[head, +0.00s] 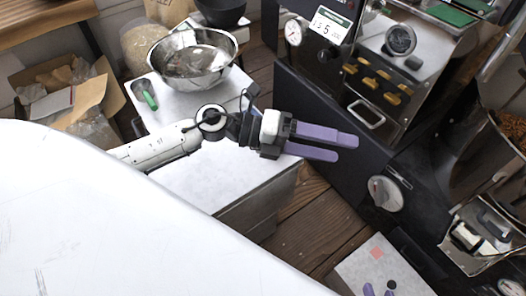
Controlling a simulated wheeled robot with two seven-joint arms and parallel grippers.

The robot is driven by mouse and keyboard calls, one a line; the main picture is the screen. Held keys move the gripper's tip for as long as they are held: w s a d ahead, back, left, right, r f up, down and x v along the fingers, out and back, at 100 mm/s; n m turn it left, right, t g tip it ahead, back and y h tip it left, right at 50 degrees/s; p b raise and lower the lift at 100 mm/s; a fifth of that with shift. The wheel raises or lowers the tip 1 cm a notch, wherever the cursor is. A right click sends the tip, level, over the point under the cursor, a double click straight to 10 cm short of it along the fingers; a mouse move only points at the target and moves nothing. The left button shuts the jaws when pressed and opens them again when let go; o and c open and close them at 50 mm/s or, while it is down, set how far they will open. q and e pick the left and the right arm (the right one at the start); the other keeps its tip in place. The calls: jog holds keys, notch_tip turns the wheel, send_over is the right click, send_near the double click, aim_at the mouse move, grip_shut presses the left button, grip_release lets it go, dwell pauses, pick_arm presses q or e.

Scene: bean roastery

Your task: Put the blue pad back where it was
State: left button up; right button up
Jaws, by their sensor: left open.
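I see no blue pad in the head view. My left gripper (345,147) has two long purple fingers pointing right. They are apart with nothing between them, in front of the dark machine front and above the floor. A flat pink square (376,252) lies on this surface just beyond the fingertips.
A steel bowl (160,58) and a green-handled tool (150,100) are on a white-topped cabinet (195,185). The roasting machine (325,95), with gauges and brass-coloured switches, stands at right. Green pads (450,14) lie at top right. A cardboard box (98,88) is at left. Wooden floor (300,235) shows between.

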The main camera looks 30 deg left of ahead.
pick_arm(q)
jog(key=s+a+f+n+y, duration=0.2)
jog(key=s+f+n, duration=0.3)
jog(key=n, duration=0.6)
jog(key=s+a+f+n+t+y, duration=0.1)
jog(key=s+f+n+y, duration=0.4)
jog(key=f+n, duration=0.3)
jog(key=s+a+f+n+t+y, duration=0.1)
jog(key=s+f+n+y, duration=0.3)
jog(key=n, duration=0.9)
notch_tip(320, 180, down, 2)
jog(key=shift+s+a+f+n, duration=0.2)
jog(key=shift+s+a+n, duration=0.2)
jog(key=shift+s+a, duration=0.45)
